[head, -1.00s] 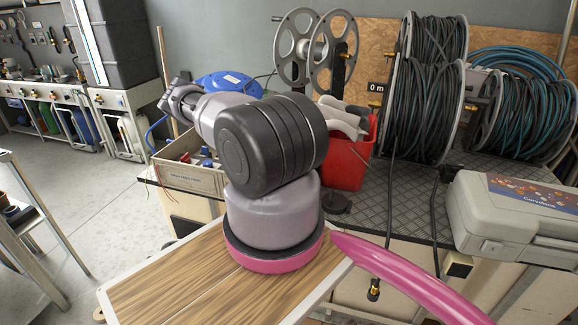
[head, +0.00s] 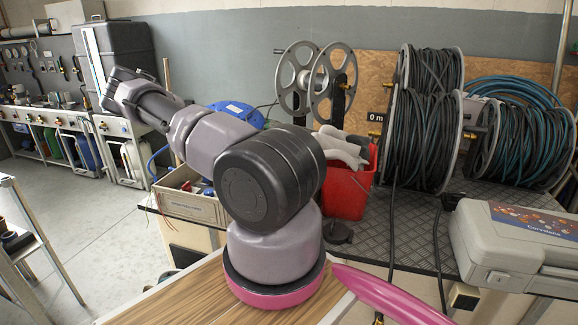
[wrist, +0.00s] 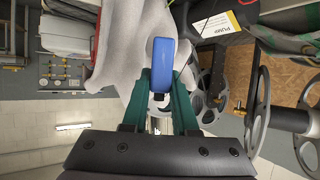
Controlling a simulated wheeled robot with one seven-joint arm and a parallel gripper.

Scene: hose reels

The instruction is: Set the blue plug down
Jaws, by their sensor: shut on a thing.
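The blue plug (wrist: 163,62) shows in the wrist view, held upright in the picture between the teal fingers of my gripper (wrist: 162,88). The fingers are shut on it, and a short metal part shows below the blue body. A pale, glove-like thing (wrist: 118,65) lies behind the plug in that view; I cannot tell whether they touch. In the head view my arm reaches up and to the left over the bench, and neither my gripper nor the plug can be made out there.
In the head view a red bucket (head: 347,192) with pale gloves (head: 343,150) stands on the bench. An open box (head: 190,206) is left of it. An empty metal reel (head: 297,80), full hose reels (head: 425,120) and a grey case (head: 515,245) stand around. Some black mat (head: 405,215) is bare.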

